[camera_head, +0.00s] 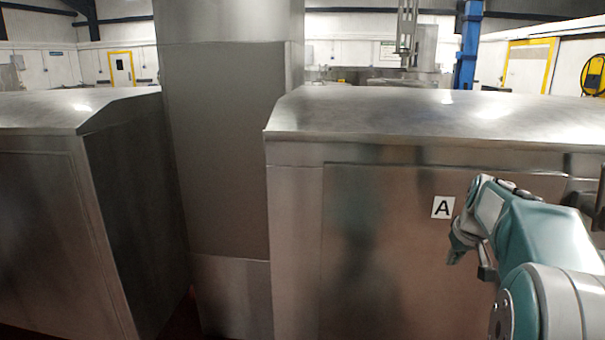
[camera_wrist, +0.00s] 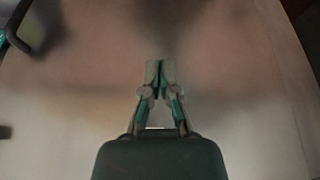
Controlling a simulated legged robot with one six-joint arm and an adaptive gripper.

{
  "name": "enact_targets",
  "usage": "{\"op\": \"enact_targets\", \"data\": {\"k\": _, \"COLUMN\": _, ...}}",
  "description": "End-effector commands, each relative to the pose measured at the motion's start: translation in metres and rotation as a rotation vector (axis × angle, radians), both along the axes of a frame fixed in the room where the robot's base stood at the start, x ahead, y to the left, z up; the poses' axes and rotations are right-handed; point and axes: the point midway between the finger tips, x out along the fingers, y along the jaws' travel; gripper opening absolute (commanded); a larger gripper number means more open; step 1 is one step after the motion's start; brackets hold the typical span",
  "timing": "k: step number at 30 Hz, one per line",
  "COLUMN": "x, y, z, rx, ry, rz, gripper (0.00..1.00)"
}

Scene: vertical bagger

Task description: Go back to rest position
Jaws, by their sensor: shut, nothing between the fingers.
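My gripper (camera_wrist: 160,75) is in the middle of the wrist view, with its two fingers together and nothing between them. Behind it is a blurred, brownish metal surface. In the head view my teal and grey arm reaches in from the lower right, and my gripper (camera_head: 465,258) shows at its end, in front of a steel cabinet (camera_head: 390,255). A white label with a black letter A (camera_head: 443,207) is on the cabinet front, just left of my wrist. I cannot tell the exact gap between gripper and cabinet.
A second steel cabinet (camera_head: 50,220) stands at the left. A tall steel column (camera_head: 225,150) rises between the two cabinets. A blue post (camera_head: 467,45) and a yellow-framed door (camera_head: 121,69) are farther back. A dark handle-like part (camera_wrist: 22,25) shows at the wrist view's upper left.

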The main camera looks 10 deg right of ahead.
Motion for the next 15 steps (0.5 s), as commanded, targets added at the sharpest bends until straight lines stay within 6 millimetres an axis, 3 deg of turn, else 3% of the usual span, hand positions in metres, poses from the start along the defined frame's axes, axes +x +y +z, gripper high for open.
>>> {"op": "enact_targets", "data": {"k": 1, "x": -0.005, "y": 0.027, "z": 0.009, "rx": -0.004, "ry": -0.006, "rz": 0.017, "gripper": 0.0}}
{"op": "enact_targets", "data": {"k": 6, "x": -0.032, "y": 0.103, "z": 0.024, "rx": -0.009, "ry": -0.021, "rz": 0.051, "gripper": 0.0}}
{"op": "enact_targets", "data": {"k": 15, "x": -0.105, "y": 0.212, "z": 0.023, "rx": -0.011, "ry": -0.055, "rz": 0.113, "gripper": 0.0}}
